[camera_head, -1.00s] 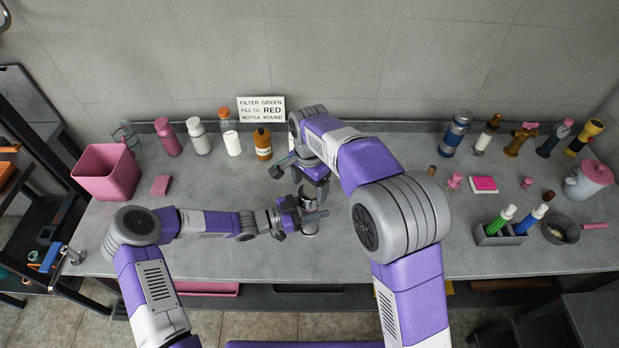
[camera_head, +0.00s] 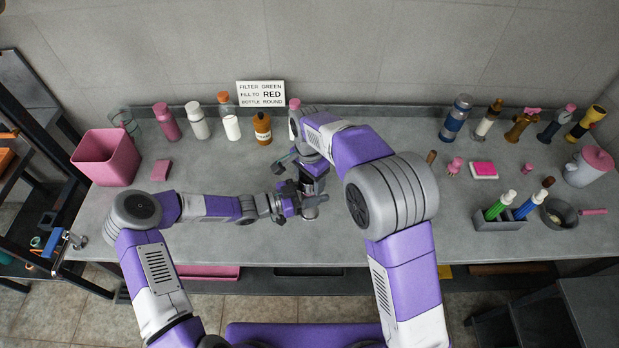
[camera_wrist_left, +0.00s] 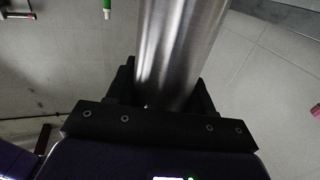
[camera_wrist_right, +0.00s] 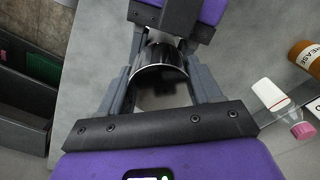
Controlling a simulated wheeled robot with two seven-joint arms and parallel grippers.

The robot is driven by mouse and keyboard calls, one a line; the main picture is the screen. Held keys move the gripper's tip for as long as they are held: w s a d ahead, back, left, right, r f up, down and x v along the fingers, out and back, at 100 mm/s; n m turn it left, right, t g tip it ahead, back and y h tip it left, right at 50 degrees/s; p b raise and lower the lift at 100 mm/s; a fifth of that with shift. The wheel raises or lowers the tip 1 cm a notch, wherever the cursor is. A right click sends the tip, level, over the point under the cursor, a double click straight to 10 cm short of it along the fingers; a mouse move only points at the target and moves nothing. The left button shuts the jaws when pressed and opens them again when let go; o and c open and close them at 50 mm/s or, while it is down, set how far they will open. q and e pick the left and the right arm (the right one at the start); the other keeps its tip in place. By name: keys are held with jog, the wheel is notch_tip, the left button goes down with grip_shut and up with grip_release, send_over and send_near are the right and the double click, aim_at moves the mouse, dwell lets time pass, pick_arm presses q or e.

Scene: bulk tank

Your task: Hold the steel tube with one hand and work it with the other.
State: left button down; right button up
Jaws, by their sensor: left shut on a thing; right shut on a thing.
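The steel tube (camera_head: 309,212) stands upright above the middle of the worktop, mostly hidden by my grippers in the head view. In the left wrist view the shiny tube (camera_wrist_left: 182,45) runs between the dark jaws. My left gripper (camera_head: 296,201) is shut on it from the left side. My right gripper (camera_head: 313,180) is above the left one. In the right wrist view its grey fingers (camera_wrist_right: 161,82) are shut on the sides of a shiny round end (camera_wrist_right: 160,68). Whether that end is a separate cap, I cannot tell. The tube's foot is unclear.
A pink bin (camera_head: 105,157) and several bottles stand at the left and back. An amber bottle (camera_head: 262,129) is behind my grippers. At the right are a pen holder (camera_head: 499,221), a dark bowl (camera_head: 560,213) and a pitcher (camera_head: 589,173). The worktop between is mostly clear.

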jog(key=shift+n, duration=1.7)
jog(key=shift+c, duration=0.2)
jog(key=o, duration=1.2)
jog(key=shift+r, duration=2.3)
pick_arm(q)
jog(key=shift+c, duration=1.8)
grip_release()
